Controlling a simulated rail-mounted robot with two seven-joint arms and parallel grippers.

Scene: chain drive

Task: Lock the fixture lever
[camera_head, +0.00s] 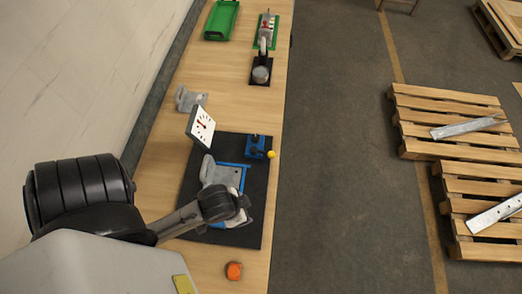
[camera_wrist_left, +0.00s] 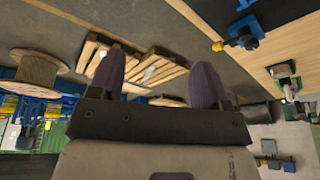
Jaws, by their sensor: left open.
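The fixture lever shows its yellow ball knob (camera_head: 272,154) to the right of a blue fixture block (camera_head: 255,146) on the black mat (camera_head: 252,232). In the left wrist view the yellow knob (camera_wrist_left: 218,46) and blue block (camera_wrist_left: 246,30) are at the upper right. My left gripper (camera_head: 245,212) is over the mat's near part, apart from the lever. In the left wrist view its two fingers (camera_wrist_left: 160,75) are spread with nothing between them. A blue frame with a grey part (camera_head: 222,174) is partly hidden behind my left arm. My right gripper is not in view.
A tilted white gauge panel (camera_head: 201,127) stands at the mat's far left corner, near a grey bracket (camera_head: 189,98). An orange object (camera_head: 233,271) lies in front of the mat. A black stand (camera_head: 261,72) and green tray (camera_head: 221,20) are farther back. Pallets (camera_head: 455,115) lie on the floor.

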